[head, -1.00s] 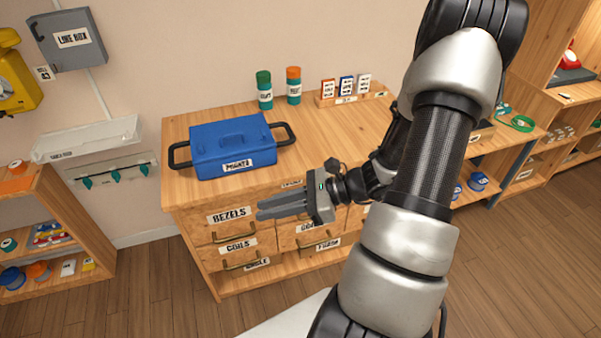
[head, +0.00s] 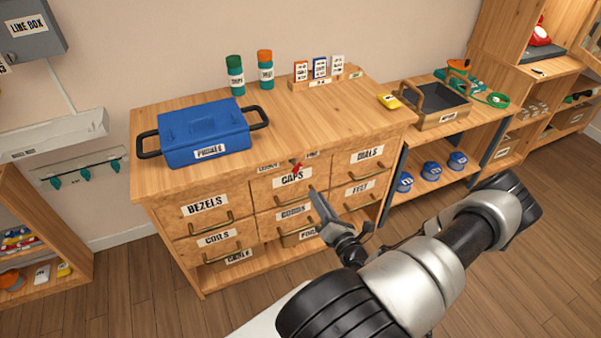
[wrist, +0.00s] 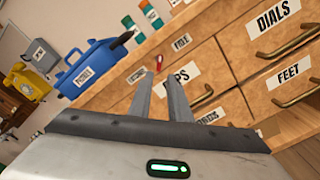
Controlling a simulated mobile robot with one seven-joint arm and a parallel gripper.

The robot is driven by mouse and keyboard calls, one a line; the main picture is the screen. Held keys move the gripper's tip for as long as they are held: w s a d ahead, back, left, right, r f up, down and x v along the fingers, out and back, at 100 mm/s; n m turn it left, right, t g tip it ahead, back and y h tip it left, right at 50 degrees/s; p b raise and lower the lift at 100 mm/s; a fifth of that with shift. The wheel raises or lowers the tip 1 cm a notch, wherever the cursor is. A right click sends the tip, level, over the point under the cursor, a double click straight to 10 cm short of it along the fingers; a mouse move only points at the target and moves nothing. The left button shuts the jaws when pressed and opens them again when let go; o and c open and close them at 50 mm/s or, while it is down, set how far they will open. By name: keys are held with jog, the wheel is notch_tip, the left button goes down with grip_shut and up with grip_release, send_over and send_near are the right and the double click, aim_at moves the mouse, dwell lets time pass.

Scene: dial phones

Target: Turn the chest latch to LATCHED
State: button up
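The chest (head: 165,190) is a wooden drawer unit with labelled drawers. Its small red latch (head: 296,168) sits on the front rail above the CAPS drawer, between two small labels too small to read surely. In the head view the latch handle looks near upright with a slight tilt. It also shows in the wrist view (wrist: 159,63), just beyond my fingertips. My gripper (head: 314,193) is in front of the CAPS drawer, below and right of the latch. In the wrist view my gripper (wrist: 160,74) has its two fingers apart with nothing between them.
A blue toolbox (head: 205,132) and two capped bottles (head: 235,76) stand on the chest top. A yellow item (head: 388,101) lies near its right edge. Brass drawer handles (head: 293,212) stick out near my gripper. A lower shelf unit with a tray (head: 440,112) stands at right.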

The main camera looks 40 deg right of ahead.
aim_at(299, 169)
jog(key=b+x, duration=0.1)
jog(key=x, duration=1.2)
jog(key=shift+w+a, duration=0.1)
jog(key=shift+w, duration=0.05)
grip_shut()
